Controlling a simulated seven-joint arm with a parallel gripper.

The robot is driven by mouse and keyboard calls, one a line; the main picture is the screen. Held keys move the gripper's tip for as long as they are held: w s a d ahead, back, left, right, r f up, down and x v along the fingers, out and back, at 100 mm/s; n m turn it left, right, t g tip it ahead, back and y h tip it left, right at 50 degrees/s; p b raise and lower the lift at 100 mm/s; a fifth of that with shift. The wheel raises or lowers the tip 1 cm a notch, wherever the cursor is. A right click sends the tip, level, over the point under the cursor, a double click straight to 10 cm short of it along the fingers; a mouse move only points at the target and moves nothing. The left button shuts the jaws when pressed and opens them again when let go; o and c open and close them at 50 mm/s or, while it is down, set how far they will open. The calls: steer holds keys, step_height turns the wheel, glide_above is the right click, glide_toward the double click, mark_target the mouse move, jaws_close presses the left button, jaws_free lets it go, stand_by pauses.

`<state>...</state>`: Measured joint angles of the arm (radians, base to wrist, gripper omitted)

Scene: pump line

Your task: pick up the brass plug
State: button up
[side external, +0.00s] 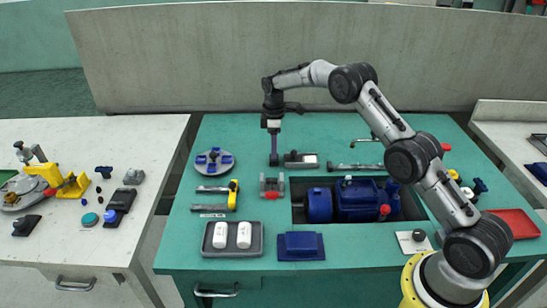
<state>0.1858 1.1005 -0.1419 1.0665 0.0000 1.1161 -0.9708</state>
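I cannot pick out the brass plug with certainty in the side external view. A small yellow part (454,175) lies at the right of the green bench, but it is too small to identify. My gripper (273,161) points straight down over the back middle of the bench, left of a small grey block-like fixture (300,160). A narrow purple-grey shape extends down at its end. I cannot tell whether this is closed fingers or a held thing, nor whether it touches the bench.
A blue pump (358,202) sits in a recess in the green bench (250,180). A grey tray (210,250) holds two white cylinders. A blue block (300,246), a round grey dish (198,168) and a red tray (516,222) stand around it. A grey wall (200,60) rises behind.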

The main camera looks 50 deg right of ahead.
steer(key=shift+f, duration=0.45)
jaws_close()
stand_by(0.3)
steer(key=shift+r, duration=0.7)
stand_by(0.5)
steer(key=shift+r, duration=2.2)
